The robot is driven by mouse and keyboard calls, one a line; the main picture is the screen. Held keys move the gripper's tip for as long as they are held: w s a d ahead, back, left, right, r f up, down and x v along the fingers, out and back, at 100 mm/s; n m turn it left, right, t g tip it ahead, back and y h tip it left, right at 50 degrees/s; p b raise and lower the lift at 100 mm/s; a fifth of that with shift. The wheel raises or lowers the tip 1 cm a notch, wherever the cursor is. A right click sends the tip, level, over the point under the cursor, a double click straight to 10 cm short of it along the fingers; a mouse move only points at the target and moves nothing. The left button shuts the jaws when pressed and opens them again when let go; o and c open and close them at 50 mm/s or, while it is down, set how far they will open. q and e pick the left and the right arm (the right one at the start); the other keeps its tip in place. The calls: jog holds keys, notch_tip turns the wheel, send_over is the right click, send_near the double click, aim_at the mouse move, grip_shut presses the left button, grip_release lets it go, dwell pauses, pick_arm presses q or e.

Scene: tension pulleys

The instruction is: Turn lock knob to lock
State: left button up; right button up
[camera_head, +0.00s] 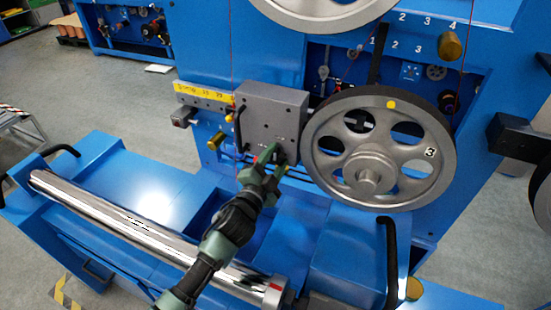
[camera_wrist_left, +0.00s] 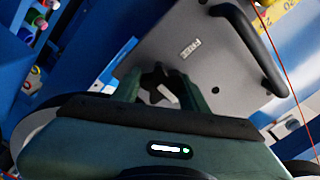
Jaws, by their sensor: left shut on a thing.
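The lock knob (camera_wrist_left: 152,80) is a dark, star-shaped knob with a light bar on it. In the left wrist view it sits on the face of a grey block (camera_wrist_left: 222,65), below a small plate reading "FREE" (camera_wrist_left: 190,48). My left gripper (camera_wrist_left: 163,84) has one finger on each side of the knob and is shut on it. In the head view my left gripper (camera_head: 272,157) reaches up to the lower right corner of the grey block (camera_head: 270,110), and its fingers mostly hide the knob. My right gripper is not in view.
A large spoked pulley wheel (camera_head: 372,180) stands close on the right of my left gripper. A shiny roller (camera_head: 130,220) lies below and left. A yellow scale bar (camera_head: 203,94) and a thin red wire (camera_head: 233,60) are by the block. A black handle (camera_wrist_left: 250,45) sticks out from the block.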

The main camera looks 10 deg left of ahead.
pick_arm(q)
jog(key=o, duration=1.4)
jog(key=shift+s, duration=0.15)
jog(key=s+b, duration=0.1)
jog(key=s, duration=0.2)
jog(key=s+a+b, duration=0.1)
jog(key=s, duration=0.3)
jog(key=shift+s+a, duration=0.2)
